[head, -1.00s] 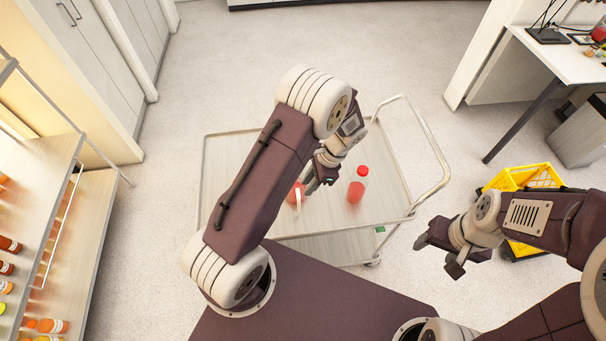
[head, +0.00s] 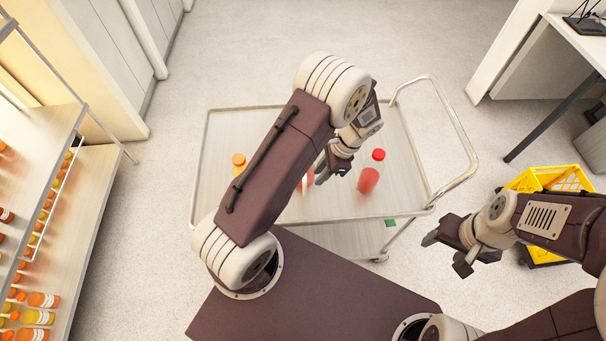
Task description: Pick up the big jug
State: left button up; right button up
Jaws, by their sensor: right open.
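A bottle with red contents and a red cap (head: 369,180) stands on the cart (head: 218,140). A second item with an orange cap (head: 239,160) stands on the cart's left side, partly covered by my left arm. A third red and white item (head: 305,184) is mostly hidden behind that arm. I cannot tell which is the big jug. My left gripper (head: 328,172) is over the cart, between the third item and the red-capped bottle; whether its jaws are apart is unclear. My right gripper (head: 447,250) is open and empty, right of the cart.
Shelves with several orange and red bottles (head: 38,317) stand at the left. A yellow crate (head: 548,178) sits on the floor at the right, behind my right arm. A white desk (head: 575,40) is at the upper right. The cart's handle (head: 468,150) sticks out to the right.

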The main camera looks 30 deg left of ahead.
pick_arm(q)
jog(key=p+x, duration=0.1)
jog(key=x, duration=0.2)
jog(key=p+x, duration=0.1)
jog(key=x, duration=0.2)
jog(key=p+x, duration=0.1)
jog(key=x, duration=0.2)
jog(key=shift+a+r, duration=0.15)
jog(key=shift+a, duration=0.2)
jog(key=shift+s, duration=0.1)
grip_shut()
dwell(0.9)
